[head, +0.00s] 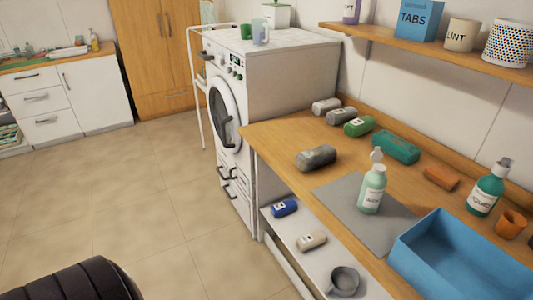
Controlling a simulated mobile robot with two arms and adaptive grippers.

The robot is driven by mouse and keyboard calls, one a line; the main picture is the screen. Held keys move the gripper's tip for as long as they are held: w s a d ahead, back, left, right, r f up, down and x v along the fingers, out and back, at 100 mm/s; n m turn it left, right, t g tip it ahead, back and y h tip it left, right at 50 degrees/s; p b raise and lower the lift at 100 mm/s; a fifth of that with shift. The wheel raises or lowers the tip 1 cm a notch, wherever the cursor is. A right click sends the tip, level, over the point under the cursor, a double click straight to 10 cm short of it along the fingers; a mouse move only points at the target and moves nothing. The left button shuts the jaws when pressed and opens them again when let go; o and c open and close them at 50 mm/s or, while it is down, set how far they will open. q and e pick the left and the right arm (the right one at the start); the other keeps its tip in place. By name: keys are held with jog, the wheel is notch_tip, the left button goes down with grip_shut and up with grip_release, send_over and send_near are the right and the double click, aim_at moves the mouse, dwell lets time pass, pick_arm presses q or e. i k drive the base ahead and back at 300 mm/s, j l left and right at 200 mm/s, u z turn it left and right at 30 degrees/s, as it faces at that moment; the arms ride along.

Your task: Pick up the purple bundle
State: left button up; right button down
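I see no bundle that is clearly purple. A blue bundle (285,208) with a white label lies on the lower white shelf, beside the counter's front edge. A beige bundle (312,240) lies near it on the same shelf. On the wooden counter lie a dark grey bundle (316,158), a light grey one (326,105), another grey one (342,116), a green one (358,126) and a larger teal one (396,147). Neither of my grippers is in view.
A pump bottle (372,190) stands on a grey mat (333,196). A blue bin (415,262), a teal bottle (486,190) and an orange cup (511,223) are at the right. A grey cup (345,280) sits on the lower shelf. The floor (150,190) at left is mostly clear.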

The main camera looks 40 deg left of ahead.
aim_at(308, 160)
jog(key=u, duration=0.9)
jog(key=z, duration=2.3)
jog(key=u, duration=2.3)
jog(key=i+j+z, duration=0.15)
jog(key=i+j, duration=0.15)
jog(key=i, duration=0.15)
